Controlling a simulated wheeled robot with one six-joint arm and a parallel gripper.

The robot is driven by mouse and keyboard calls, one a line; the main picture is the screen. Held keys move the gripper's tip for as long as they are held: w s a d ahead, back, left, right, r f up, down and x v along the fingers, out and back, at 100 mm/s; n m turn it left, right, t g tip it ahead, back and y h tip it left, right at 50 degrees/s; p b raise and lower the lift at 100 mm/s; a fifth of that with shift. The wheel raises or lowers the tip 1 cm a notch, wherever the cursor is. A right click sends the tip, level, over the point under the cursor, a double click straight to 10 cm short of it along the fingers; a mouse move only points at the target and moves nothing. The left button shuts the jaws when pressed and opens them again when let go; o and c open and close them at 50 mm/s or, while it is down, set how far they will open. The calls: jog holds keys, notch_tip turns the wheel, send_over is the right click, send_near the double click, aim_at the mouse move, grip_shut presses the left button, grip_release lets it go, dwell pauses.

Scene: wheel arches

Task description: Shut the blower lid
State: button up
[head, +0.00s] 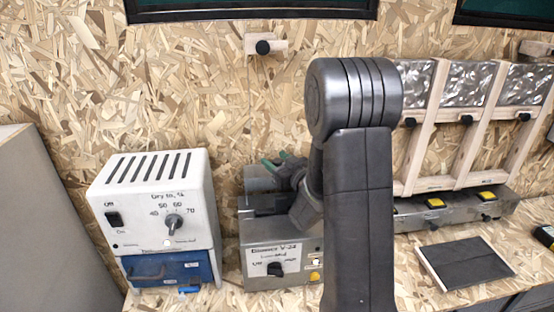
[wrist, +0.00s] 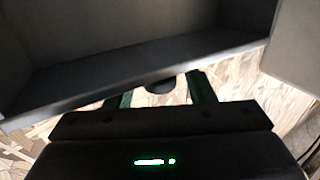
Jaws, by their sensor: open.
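The blower (head: 262,250) is a grey metal box with a dial and printed front, on the bench left of centre in the head view. Its top shows a dark opening, and a grey raised part (head: 258,174), seemingly the lid, stands behind it. My gripper (head: 279,163) is above the blower beside this part, with green fingers open. In the wrist view a grey hollow panel with a pale rim (wrist: 150,75), probably the lid, lies just beyond the fingers. A dark round knob (wrist: 160,86) shows between them. Contact cannot be told; my arm hides the blower's right side.
A white dryer box (head: 150,200) with a blue drawer (head: 165,270) stands left of the blower. A wooden rack (head: 470,130) and a grey metal strip with yellow buttons (head: 460,208) are at the right. A dark flat panel (head: 466,263) lies on the bench.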

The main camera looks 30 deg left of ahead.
grip_shut()
jog(key=shift+s+d+f+b, duration=0.1)
jog(key=shift+f+b, duration=0.1)
jog(key=shift+b, duration=0.6)
jog(key=shift+s+d+y+b, duration=0.25)
jog(key=shift+y+b, duration=0.15)
jog(key=shift+b, duration=0.7)
jog(key=b, duration=0.3)
jog(key=s+d+n+y+b, duration=0.1)
jog(key=b, duration=0.3)
jog(key=shift+s+d+r+t+y, duration=0.1)
jog(key=shift+s+r+t+y, duration=0.05)
jog(key=shift+s+t+y, duration=0.15)
jog(key=shift+s+d+r+n+b, duration=0.2)
jog(key=shift+n+b, duration=0.1)
jog(key=shift+b, duration=0.15)
jog(key=shift+w, duration=0.1)
